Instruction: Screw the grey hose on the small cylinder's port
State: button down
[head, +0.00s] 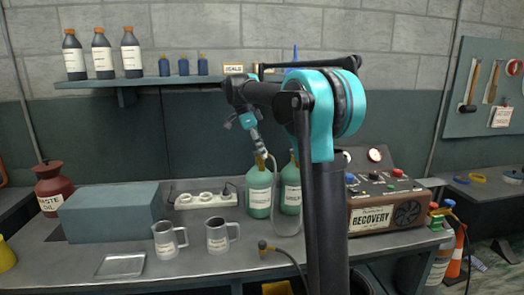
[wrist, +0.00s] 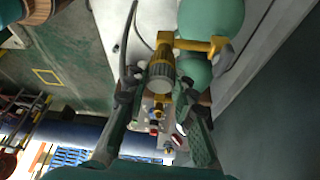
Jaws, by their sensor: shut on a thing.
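My gripper (head: 250,128) hangs above the green cylinders at the back of the bench. It is shut on the brass and grey end fitting of the grey hose (head: 260,145). In the wrist view the fingers (wrist: 160,98) lie on both sides of this fitting (wrist: 162,68). The fitting's far end is close to a yellow valve (wrist: 212,44) on a green cylinder (wrist: 212,18). I cannot tell whether they touch or are threaded together. In the head view one green cylinder (head: 259,192) stands below the gripper, another (head: 291,188) beside it. The grey hose loops down between them.
A recovery machine (head: 372,217) stands right of the cylinders. Bottles (head: 131,55) stand on the shelf.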

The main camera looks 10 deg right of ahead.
jog(key=c, duration=1.2)
grip_release()
